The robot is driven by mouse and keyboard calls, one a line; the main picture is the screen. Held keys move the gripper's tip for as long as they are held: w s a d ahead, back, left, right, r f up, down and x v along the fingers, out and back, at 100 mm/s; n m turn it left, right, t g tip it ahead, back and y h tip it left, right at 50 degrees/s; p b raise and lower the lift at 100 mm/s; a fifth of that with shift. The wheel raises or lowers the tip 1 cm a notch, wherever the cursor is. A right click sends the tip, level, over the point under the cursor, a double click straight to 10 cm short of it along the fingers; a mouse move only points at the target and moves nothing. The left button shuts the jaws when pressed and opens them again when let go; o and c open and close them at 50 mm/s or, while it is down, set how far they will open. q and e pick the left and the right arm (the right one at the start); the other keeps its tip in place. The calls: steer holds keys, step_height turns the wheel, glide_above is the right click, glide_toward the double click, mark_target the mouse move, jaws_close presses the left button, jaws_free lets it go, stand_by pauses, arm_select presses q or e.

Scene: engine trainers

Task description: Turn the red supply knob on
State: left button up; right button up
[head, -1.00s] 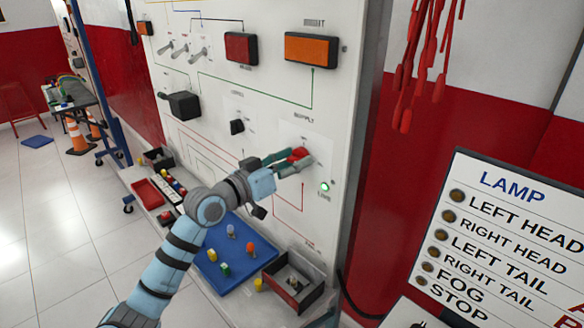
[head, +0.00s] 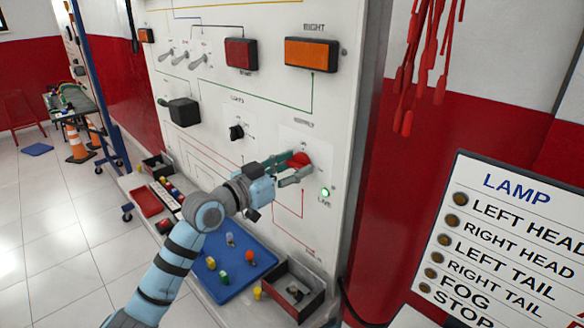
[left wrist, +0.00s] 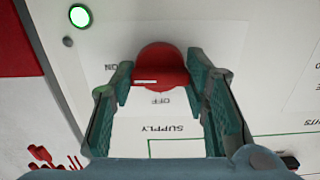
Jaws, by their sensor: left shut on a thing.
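The red supply knob (head: 299,160) is on the white upright panel, under the SUPPLY label. My left gripper (head: 292,168) is shut on it, one finger on each side. In the left wrist view the knob (left wrist: 160,62) shows between the two green fingers (left wrist: 165,85), and its white mark lies on the side toward the ON label. The OFF label (left wrist: 160,100) is visible between the fingers. A green LIVE lamp (head: 325,193) is lit beside the knob; it also glows in the left wrist view (left wrist: 79,16). My right gripper is not seen.
A black knob (head: 237,132) and a black box (head: 182,111) are on the panel to the left. Below are a blue mat (head: 232,272) with small coloured parts and an open dark bin (head: 292,292). A lamp chart (head: 500,240) stands at the right.

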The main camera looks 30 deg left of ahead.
arm_select(q)
steer(key=o, duration=1.1)
steer(key=shift+o, duration=0.2)
steer(key=v, duration=0.7)
steer(key=shift+s, duration=0.3)
steer(key=shift+a, duration=0.1)
